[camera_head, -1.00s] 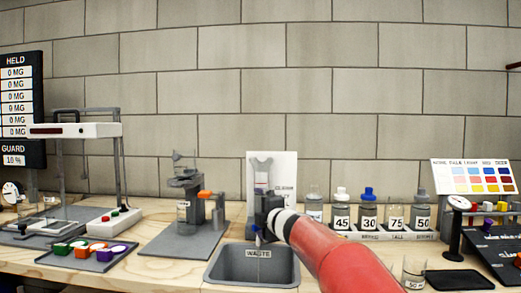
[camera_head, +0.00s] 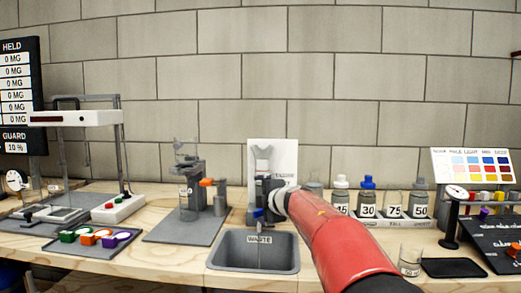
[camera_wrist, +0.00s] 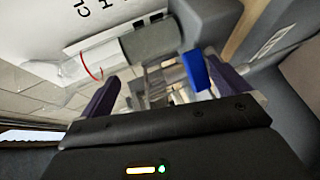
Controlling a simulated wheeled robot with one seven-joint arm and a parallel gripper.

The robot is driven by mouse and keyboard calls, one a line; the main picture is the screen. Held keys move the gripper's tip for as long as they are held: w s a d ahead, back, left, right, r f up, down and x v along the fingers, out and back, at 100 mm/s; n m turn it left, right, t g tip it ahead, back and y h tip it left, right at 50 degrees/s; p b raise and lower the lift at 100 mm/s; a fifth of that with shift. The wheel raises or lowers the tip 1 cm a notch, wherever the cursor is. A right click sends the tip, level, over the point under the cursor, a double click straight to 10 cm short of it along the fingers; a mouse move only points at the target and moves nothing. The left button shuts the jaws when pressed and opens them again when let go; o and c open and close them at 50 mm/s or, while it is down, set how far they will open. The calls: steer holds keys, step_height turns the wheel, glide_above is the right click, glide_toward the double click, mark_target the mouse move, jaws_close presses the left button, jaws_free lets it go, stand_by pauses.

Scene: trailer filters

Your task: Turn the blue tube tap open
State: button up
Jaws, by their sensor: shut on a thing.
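The blue tube tap shows as a bright blue handle (camera_wrist: 197,72) in the wrist view, beside a grey body with a clear tube ringed in red. In the head view, a small blue piece (camera_head: 258,213) hangs just above the waste sink, in front of a white-backed stand (camera_head: 285,153). My gripper (camera_head: 262,193) is at this stand, reached from the right by my red arm. In the wrist view its two purple fingers (camera_wrist: 165,88) stand either side of the tap, shut on it. The exact contact is partly hidden by the clear fingertips.
The grey waste sink (camera_head: 226,277) is directly below my gripper. A grey stand with an orange part (camera_head: 207,182) is to the left. Labelled bottles (camera_head: 368,197) in a rack are to the right, partly behind my arm. A small glass (camera_head: 410,260) stands near the front edge.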

steer(key=shift+d+r, duration=0.45)
steer(key=shift+r, duration=0.25)
steer(key=shift+s+d+f+b, duration=0.1)
steer(key=shift+s+d+b, duration=0.15)
steer(key=shift+s, duration=0.2)
steer(key=shift+s+d+f+b, duration=0.15)
steer(key=shift+s+b, duration=0.1)
steer(key=shift+s, duration=0.15)
steer(key=c, duration=0.5)
steer(key=shift+v, duration=0.9)
steer(key=c, duration=0.4)
steer(key=shift+s+d+f+b, duration=0.15)
steer(key=shift+s+d+b, duration=0.15)
steer(key=shift+s, duration=0.5)
steer(key=shift+s+d+f+b, duration=0.2)
steer(key=shift+s+d, duration=0.2)
steer(key=shift+s, duration=0.35)
steer(key=shift+s+d+f+b, duration=0.2)
steer(key=shift+s+d, duration=0.15)
steer(key=shift+s, duration=0.45)
steer(key=shift+r+p, duration=1)
steer(key=shift+r, duration=1.85)
